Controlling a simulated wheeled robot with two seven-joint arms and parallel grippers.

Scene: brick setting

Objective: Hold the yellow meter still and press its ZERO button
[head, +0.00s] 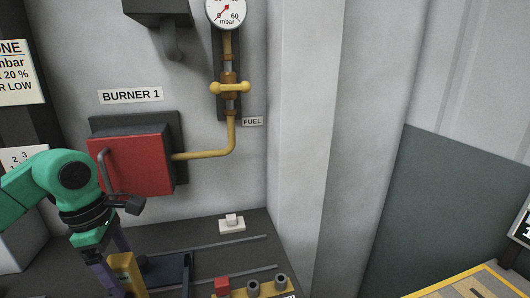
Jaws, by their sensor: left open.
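A yellow block-like object (127,271), likely the meter, shows at the bottom left of the head view, partly cut off and partly covered by my left gripper. Its face and a ZERO button cannot be made out. My left gripper (113,272), on the green arm from the left, points down at this object. Its purple fingers are open, one on the left of the object and one near its top right. Whether they touch it cannot be told. My right gripper is not in view.
A dark tray (187,275) lies right of the yellow object on the dark bench (215,258). A white switch (232,225) and a panel with a red block (222,286) and knobs are further right. The red burner box (135,165) and yellow pipe (205,154) are behind.

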